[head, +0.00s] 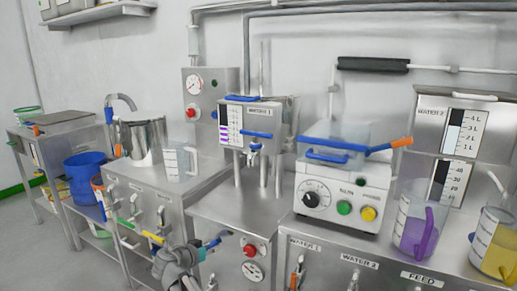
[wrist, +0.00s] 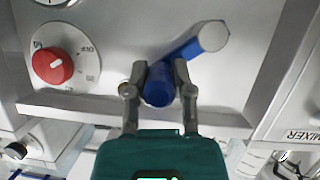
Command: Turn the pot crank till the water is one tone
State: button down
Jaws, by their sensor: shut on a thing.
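My gripper (head: 203,247) is low in front of the steel cabinet in the head view. In the wrist view my gripper (wrist: 161,72) is shut on a blue handle (wrist: 157,90), with a finger on each side. The handle has a pale round end (wrist: 212,36) and stands out from a steel front; its blue part also shows in the head view (head: 217,240). I cannot tell how it links to the pot. A steel pot (head: 143,140) stands on the left counter. Its inside and any water in it are hidden from this angle.
A red knob (wrist: 53,66) on a dial is beside the handle; the head view shows a red knob (head: 249,250) there too. Clear jugs (head: 179,162), a tank marked WATER 1 (head: 270,112) and a machine with dials (head: 340,190) stand on the counters.

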jog(key=shift+w+a+r+p, duration=0.15)
jog(key=shift+a+r+p, duration=0.1)
jog(key=shift+a, duration=0.2)
jog(key=shift+w+a+r+p, duration=0.15)
jog(key=shift+w+a+p, duration=0.1)
jog(key=shift+a, duration=0.25)
jog(key=shift+w+a+r+p, duration=0.1)
jog(key=shift+a+r+p, duration=0.15)
jog(key=shift+a, duration=0.2)
jog(key=shift+d, duration=0.1)
jog(key=shift+w+a+r, duration=0.1)
jog(key=shift+w+a, duration=0.2)
jog(key=shift+a, duration=0.35)
jog(key=shift+w+a, duration=0.3)
jog(key=shift+a, duration=0.35)
jog(key=shift+s+d+f, duration=0.2)
jog(key=shift+s+d, duration=0.1)
jog(key=shift+d, duration=0.4)
jog(key=shift+s+d+f, duration=0.15)
jog(key=shift+s+d, duration=0.15)
jog(key=shift+d, duration=0.4)
jog(key=shift+d+f, duration=0.1)
jog(key=shift+d, duration=0.05)
